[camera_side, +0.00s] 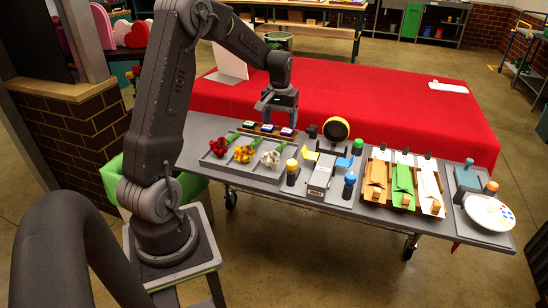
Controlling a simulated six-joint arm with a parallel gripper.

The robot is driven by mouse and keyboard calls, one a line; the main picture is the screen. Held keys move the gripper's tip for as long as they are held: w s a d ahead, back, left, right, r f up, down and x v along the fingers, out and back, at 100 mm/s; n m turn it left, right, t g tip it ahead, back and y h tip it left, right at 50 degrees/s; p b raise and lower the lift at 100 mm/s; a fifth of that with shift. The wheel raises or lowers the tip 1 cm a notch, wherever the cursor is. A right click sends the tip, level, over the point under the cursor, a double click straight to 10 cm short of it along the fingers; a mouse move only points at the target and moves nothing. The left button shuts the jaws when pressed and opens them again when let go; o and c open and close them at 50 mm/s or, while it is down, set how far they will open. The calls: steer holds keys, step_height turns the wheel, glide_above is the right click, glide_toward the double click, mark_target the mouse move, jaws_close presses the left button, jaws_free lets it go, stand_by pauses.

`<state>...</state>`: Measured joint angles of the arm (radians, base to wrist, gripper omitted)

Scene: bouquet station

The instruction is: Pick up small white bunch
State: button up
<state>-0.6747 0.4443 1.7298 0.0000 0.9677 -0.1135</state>
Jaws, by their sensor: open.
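A small white bunch (270,158) lies in the right compartment of a grey divided tray (235,175) on the table. A yellow bunch (244,154) lies in the middle compartment and a red bunch (217,148) in the left one. My gripper (278,117) points down above the dark row of blocks behind the tray. It is behind and above the white bunch, apart from it. It is open and I see nothing held in it.
Behind the tray is a wooden rack with several small coloured-top blocks (268,128). To the right stand a grey device (321,174), a blue-topped bottle (349,184), and paper wraps (402,187). A white palette (489,212) lies at the far right. A red-covered table (370,100) is behind.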

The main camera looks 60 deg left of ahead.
mark_target(277, 150)
step_height(277, 150, down, 7)
steer(key=shift+r, duration=0.15)
steer(key=shift+s+a+f, duration=0.1)
steer(key=shift+s+f, duration=0.15)
steer(key=shift+f, duration=1.1)
steer(key=shift+s+f, duration=0.2)
steer(key=shift+f, duration=1.15)
steer(key=c, duration=1.1)
